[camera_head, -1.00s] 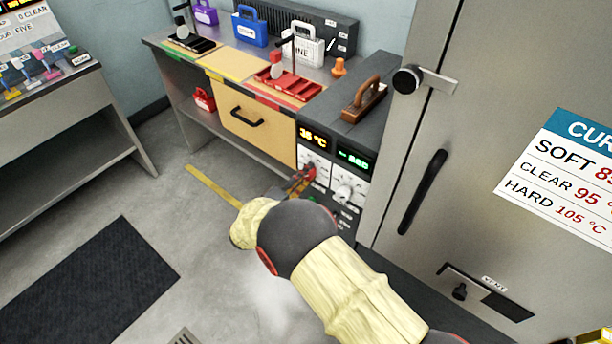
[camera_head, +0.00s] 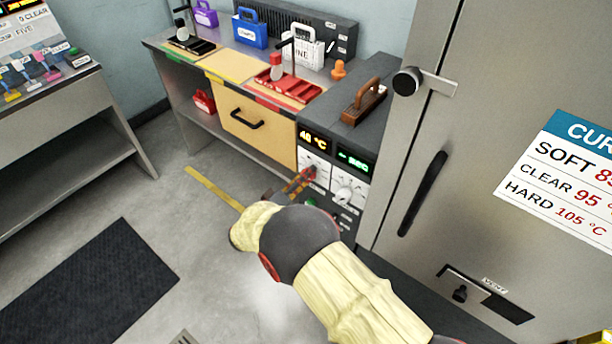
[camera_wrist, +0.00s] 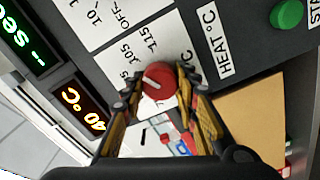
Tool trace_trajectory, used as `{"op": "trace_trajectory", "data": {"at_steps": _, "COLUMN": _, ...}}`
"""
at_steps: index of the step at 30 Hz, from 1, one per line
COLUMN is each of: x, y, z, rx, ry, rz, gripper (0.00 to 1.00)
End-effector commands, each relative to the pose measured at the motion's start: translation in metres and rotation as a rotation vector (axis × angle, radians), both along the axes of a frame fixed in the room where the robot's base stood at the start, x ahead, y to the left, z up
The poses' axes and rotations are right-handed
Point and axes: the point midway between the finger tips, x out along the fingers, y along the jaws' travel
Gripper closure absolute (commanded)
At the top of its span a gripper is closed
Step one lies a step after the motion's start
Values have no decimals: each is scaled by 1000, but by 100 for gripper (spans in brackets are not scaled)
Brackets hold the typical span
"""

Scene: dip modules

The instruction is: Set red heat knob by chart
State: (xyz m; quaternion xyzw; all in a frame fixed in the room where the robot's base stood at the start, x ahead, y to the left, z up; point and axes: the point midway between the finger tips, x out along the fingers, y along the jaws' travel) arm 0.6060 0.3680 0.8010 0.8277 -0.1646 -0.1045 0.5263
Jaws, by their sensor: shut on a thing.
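The red heat knob (camera_wrist: 160,83) sits on the white dial plate of the control panel. My gripper (camera_wrist: 158,95) is shut on it, with a yellow-and-black finger on each side. A white pointer line on the knob shows in the wrist view. In the head view the red knob (camera_head: 309,173) is small, between my gripper's fingers. The temperature display (camera_wrist: 83,108) reads 40 °C in orange; it also shows in the head view (camera_head: 313,140). The cure chart (camera_head: 565,180) on the grey door lists soft eighty-something, its last digit unclear, clear 95 and hard 105 °C.
A white knob (camera_head: 344,193) and a green time display (camera_head: 354,161) are right of the red knob. A green button (camera_wrist: 287,14) is on the same panel. A brown-handled block (camera_head: 364,101) rests on top.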

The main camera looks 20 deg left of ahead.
Motion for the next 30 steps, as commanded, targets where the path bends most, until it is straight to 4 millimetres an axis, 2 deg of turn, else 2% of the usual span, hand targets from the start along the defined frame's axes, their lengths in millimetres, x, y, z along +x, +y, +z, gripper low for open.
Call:
{"op": "trace_trajectory", "data": {"at_steps": 3, "x": -1, "y": 0, "z": -2, "rx": -2, "ry": 4, "rz": 0, "gripper": 95}}
{"op": "trace_trajectory", "data": {"at_steps": 4, "x": -1, "y": 0, "z": -2, "rx": -2, "ry": 4, "rz": 0, "gripper": 69}}
{"op": "trace_trajectory", "data": {"at_steps": 13, "x": 0, "y": 0, "z": -1, "rx": -2, "ry": 2, "rz": 0, "gripper": 52}}
{"op": "trace_trajectory", "data": {"at_steps": 23, "x": -2, "y": 1, "z": -1, "rx": -2, "ry": 2, "rz": 0, "gripper": 51}}
{"op": "trace_trajectory", "data": {"at_steps": 26, "x": -9, "y": 4, "z": -1, "rx": -1, "ry": 2, "rz": 2, "gripper": 51}}
{"op": "trace_trajectory", "data": {"at_steps": 30, "x": -29, "y": 13, "z": 0, "rx": -2, "ry": 1, "rz": 4, "gripper": 51}}
